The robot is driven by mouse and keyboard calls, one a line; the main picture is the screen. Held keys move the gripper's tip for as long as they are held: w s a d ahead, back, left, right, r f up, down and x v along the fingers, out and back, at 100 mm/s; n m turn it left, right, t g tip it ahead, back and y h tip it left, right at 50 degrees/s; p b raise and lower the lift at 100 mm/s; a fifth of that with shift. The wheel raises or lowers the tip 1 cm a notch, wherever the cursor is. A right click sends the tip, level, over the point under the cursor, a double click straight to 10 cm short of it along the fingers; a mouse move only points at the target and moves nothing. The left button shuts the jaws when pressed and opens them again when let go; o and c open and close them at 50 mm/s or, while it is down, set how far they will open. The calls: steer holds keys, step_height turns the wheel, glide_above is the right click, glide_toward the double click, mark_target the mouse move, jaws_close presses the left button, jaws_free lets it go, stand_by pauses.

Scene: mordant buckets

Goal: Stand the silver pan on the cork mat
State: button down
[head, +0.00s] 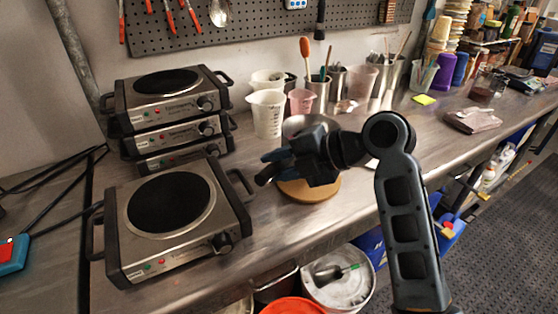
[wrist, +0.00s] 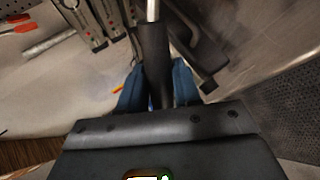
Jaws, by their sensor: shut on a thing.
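The silver pan (head: 303,126) shows in the head view as a shiny round shape, partly hidden behind my gripper. The round brown cork mat (head: 312,192) lies on the steel bench, below my gripper in the picture and partly covered by it. My gripper (head: 268,168) has blue fingertips and is shut on a black handle. In the wrist view the fingers (wrist: 158,88) sit on either side of this black handle (wrist: 155,55), and a silver rod runs from it out of frame. The pan's base is hidden, so I cannot tell its height above the mat.
A single hot plate (head: 170,215) stands at the front left, with stacked hot plates (head: 170,110) behind it. White jugs (head: 267,112), a pink cup (head: 301,101) and utensil pots line the wall. Bench between is partly clear.

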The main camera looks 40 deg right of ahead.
steer(key=shift+f+b, duration=1.35)
steer(key=shift+f, duration=0.9)
steer(key=shift+d+f+b, duration=0.1)
steer(key=shift+f+b, duration=0.3)
steer(key=shift+b, duration=0.6)
stand_by(0.3)
steer(key=c, duration=1)
jaws_free()
steer(key=shift+o, duration=1.4)
steer(key=shift+f, duration=0.15)
steer(key=v, duration=0.8)
steer(key=shift+b, duration=0.4)
